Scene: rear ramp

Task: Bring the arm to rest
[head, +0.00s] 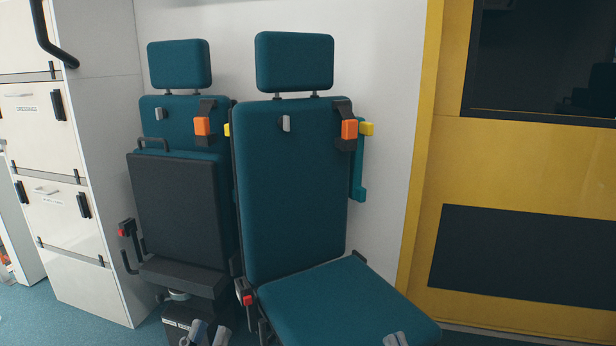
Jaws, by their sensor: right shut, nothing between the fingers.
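My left gripper (208,335) shows at the bottom edge of the head view, left of centre. Only its two grey fingertips are in the picture, and they stand apart with nothing seen between them. It appears in front of the base of the left seat. My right gripper (395,340) shows at the bottom edge, right of centre, in front of the right seat's cushion. Its grey fingertips are together, with nothing seen in them. The rest of both arms is below the picture.
The right teal seat (295,185) has its cushion folded down. The left seat (172,205) has its cushion folded up. White drawer cabinets (70,270) stand at the left. A yellow door (520,160) with dark panels is at the right. Blue floor (50,320) shows at the lower left.

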